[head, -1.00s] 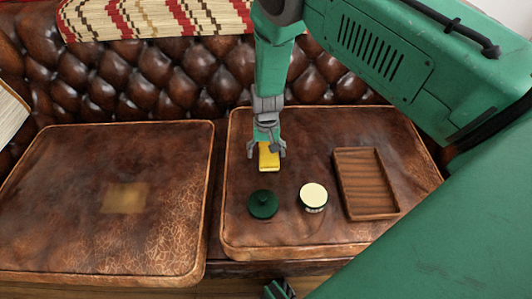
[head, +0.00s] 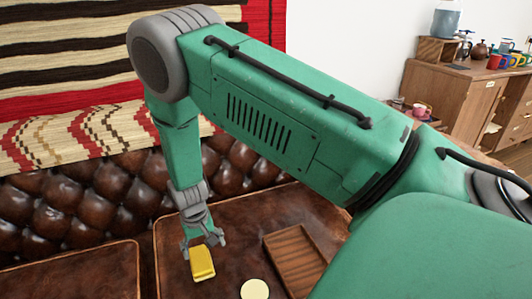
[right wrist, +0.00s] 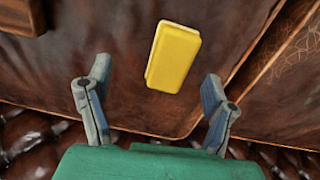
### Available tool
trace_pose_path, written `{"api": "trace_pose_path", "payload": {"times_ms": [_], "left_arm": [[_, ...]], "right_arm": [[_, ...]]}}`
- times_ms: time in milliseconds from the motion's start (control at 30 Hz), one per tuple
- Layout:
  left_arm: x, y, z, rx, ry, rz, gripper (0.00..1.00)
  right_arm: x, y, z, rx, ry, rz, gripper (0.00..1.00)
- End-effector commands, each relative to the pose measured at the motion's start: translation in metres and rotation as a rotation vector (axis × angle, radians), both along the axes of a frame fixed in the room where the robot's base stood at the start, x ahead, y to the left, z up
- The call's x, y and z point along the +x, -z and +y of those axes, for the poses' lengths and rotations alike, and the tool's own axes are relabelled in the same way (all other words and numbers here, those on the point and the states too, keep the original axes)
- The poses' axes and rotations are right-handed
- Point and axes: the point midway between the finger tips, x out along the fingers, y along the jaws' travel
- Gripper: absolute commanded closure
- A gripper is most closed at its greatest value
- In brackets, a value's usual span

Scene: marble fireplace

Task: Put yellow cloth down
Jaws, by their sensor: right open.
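The yellow cloth (head: 202,263) is a small, flat, block-like folded piece on the brown leather seat cushion. It also shows in the right wrist view (right wrist: 173,57), just beyond the fingertips and between their lines. My right gripper (head: 203,247) is right above the cloth, pointing down. In the right wrist view its two fingers (right wrist: 157,80) are spread wide, with clear gaps on both sides of the cloth, and grip nothing. My left gripper is not in view.
A wooden tray (head: 294,256) lies right of the cloth. A round cream-topped jar (head: 255,290) is at the bottom edge. The tufted leather backrest (head: 90,215) rises behind the seat. A wooden cabinet (head: 455,95) with mugs stands at the far right.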

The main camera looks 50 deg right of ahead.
Motion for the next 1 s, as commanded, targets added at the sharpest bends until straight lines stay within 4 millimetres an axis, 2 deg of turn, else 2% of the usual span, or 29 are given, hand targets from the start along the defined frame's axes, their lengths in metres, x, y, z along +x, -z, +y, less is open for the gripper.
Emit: {"api": "trace_pose_path", "payload": {"times_ms": [33, 100, 200, 300, 400, 500, 600, 700, 1000], "left_arm": [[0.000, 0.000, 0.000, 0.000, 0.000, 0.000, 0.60], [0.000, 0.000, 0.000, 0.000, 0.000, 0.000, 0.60], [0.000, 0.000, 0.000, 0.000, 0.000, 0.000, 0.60], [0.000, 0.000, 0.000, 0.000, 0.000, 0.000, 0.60], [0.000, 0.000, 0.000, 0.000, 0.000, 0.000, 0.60], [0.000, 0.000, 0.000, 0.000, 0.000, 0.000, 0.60], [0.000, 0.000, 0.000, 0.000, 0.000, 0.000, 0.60], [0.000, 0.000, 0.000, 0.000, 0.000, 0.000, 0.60], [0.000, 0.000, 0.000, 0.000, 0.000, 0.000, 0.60]], "right_arm": [[-0.027, 0.015, -0.001, -0.018, -0.034, 0.017, 0.25], [-0.063, 0.033, -0.002, -0.044, -0.099, 0.020, 0.25], [-0.117, 0.051, 0.001, -0.066, -0.209, 0.020, 0.25], [-0.169, 0.058, 0.009, -0.062, -0.320, 0.012, 0.25], [-0.213, 0.057, 0.020, -0.039, -0.414, -0.004, 0.25], [-0.244, 0.051, 0.031, -0.011, -0.481, -0.021, 0.25], [-0.263, 0.045, 0.039, 0.013, -0.521, -0.036, 0.25], [-0.271, 0.042, 0.043, 0.023, -0.539, -0.047, 0.25], [-0.271, 0.041, 0.043, 0.025, -0.542, -0.050, 0.25]]}}
